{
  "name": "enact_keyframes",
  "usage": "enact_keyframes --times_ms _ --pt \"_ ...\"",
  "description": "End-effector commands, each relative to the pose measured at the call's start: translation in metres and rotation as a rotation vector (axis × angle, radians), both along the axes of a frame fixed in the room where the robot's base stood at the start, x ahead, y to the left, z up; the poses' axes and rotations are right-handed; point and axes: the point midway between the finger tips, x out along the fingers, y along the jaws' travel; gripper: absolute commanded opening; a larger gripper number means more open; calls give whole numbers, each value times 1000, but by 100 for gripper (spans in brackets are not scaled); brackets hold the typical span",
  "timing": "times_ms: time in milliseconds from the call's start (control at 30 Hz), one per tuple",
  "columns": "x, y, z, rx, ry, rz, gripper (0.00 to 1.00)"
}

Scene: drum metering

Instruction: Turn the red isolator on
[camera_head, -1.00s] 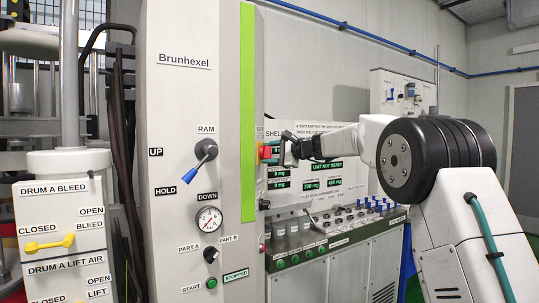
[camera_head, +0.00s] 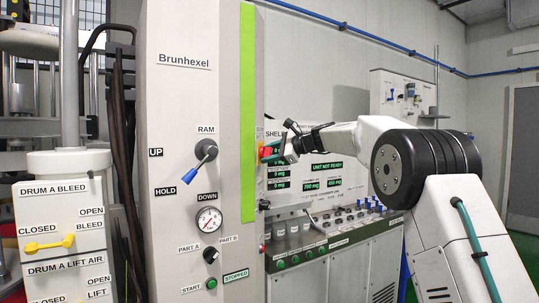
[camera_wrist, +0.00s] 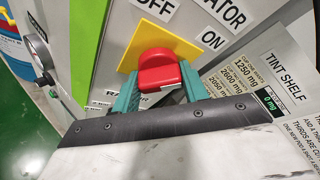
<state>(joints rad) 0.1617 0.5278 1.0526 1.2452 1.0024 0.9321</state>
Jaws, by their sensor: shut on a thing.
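The red isolator knob (camera_wrist: 158,75) sits on a yellow plate (camera_wrist: 128,58) on the side of the grey cabinet. In the wrist view my gripper (camera_wrist: 157,92) has its teal fingers closed around the knob, one on each side. I cannot tell for sure which label the knob points to.
The Brunhexel cabinet (camera_head: 182,100) stands left of my gripper, with a RAM lever (camera_head: 205,151) and a gauge (camera_head: 209,219). A console (camera_head: 335,250) with blue-topped valves stands below my arm. The tint shelf sign (camera_wrist: 270,75) is close at the right in the wrist view.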

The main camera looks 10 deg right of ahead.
Motion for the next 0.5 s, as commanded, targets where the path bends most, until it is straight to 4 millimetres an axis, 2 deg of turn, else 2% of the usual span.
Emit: enact_keyframes --times_ms 233,267,300,500 --pt "0 0 -2 1 4 1 21" --pt "0 0 -2 1 4 1 52" --pt "0 0 -2 1 4 1 63" --pt "0 0 -1 0 2 1 65"
